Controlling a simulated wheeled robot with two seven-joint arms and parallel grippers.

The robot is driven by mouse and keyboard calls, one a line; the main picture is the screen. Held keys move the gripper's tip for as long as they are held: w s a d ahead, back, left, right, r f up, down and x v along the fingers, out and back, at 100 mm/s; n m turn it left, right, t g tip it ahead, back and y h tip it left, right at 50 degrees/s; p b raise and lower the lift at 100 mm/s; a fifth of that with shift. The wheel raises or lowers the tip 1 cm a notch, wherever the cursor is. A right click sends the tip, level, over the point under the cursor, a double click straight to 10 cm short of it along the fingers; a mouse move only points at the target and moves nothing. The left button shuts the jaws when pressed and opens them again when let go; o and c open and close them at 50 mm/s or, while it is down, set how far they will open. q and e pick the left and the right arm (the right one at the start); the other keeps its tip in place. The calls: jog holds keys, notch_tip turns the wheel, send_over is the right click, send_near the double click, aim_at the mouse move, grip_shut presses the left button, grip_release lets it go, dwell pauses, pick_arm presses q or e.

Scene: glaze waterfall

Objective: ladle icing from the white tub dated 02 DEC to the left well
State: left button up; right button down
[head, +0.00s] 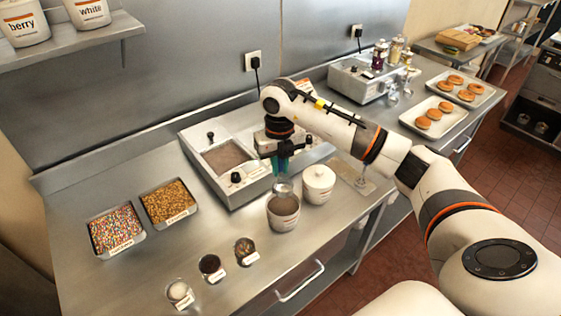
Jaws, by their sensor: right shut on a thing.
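My right gripper (283,150) reaches over the counter from the right. It is shut on what looks like a ladle (284,187), whose metal cup hangs just above or at the mouth of an open tub (283,222). That tub holds grey-brown icing, and its label is too small to read. The left well (224,157) of the glaze machine holds a similar grey-brown fill; the arm hides the machine's right part. A tub marked "white" (90,14) stands on the upper left shelf; no date is readable on it. My left gripper is out of view.
A lidded white tub (318,184) stands right beside the open tub. Sprinkle trays (116,230) and (168,202) and small bowls (211,268) stand at left and front. A "berry" tub (27,25) is on the shelf. Doughnut trays (447,117) lie at far right.

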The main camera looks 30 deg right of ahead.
aim_at(281, 171)
jog(key=shift+w+f, duration=0.1)
jog(key=shift+f, duration=0.3)
jog(key=shift+f+b, duration=0.25)
jog(key=shift+b, duration=0.1)
jog(key=shift+s+d+f, duration=0.1)
jog(key=shift+s+f, duration=0.1)
jog(key=shift+f, duration=0.1)
notch_tip(281, 171, down, 2)
jog(key=shift+f+b, duration=0.1)
jog(key=shift+b, duration=0.8)
jog(key=shift+f+b, duration=0.5)
jog(key=shift+f, duration=0.1)
notch_tip(281, 171, down, 3)
jog(key=shift+r+b, duration=0.15)
jog(key=shift+b, duration=0.9)
jog(key=shift+f+b, duration=0.75)
jog(key=shift+f, duration=0.3)
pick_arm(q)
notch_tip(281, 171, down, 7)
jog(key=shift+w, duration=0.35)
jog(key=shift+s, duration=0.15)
pick_arm(e)
jog(key=shift+r, duration=0.1)
